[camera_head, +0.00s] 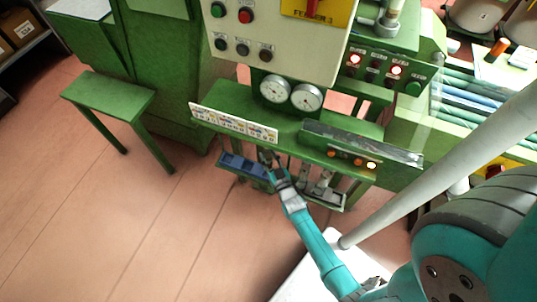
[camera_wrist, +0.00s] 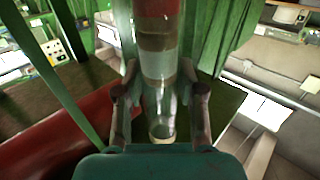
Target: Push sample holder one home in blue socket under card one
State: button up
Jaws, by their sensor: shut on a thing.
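A clear glass-like tube (camera_wrist: 160,65) with a red band at its far end runs between the fingers of my gripper (camera_wrist: 160,92) in the wrist view; it looks like the sample holder. My gripper is shut on it. In the head view my gripper (camera_head: 268,158) is at the right end of a blue tray-like part (camera_head: 238,168) under the green machine's ledge. The tube cannot be made out there. A pale strip with small print and pictures (camera_head: 232,122) is on the ledge front above the blue part. I cannot tell which card is card one, or whether the tube touches a socket.
Two round gauges (camera_head: 290,94) and a button panel (camera_head: 277,35) are above the ledge. A metal bracket (camera_head: 322,190) hangs just right of my gripper. A green bench (camera_head: 108,95) stands left; the floor between is clear.

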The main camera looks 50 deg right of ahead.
aim_at(270, 168)
jog(key=shift+f, duration=2.15)
jog(key=shift+f, duration=1.3)
dwell(1.1)
jog(key=o, duration=1.2)
jog(key=shift+o, duration=0.2)
jog(key=shift+s+a, duration=0.1)
jog(key=shift+s, duration=0.05)
jog(key=v, duration=1.1)
jog(key=shift+s+a, duration=0.2)
jog(key=shift+s, duration=0.15)
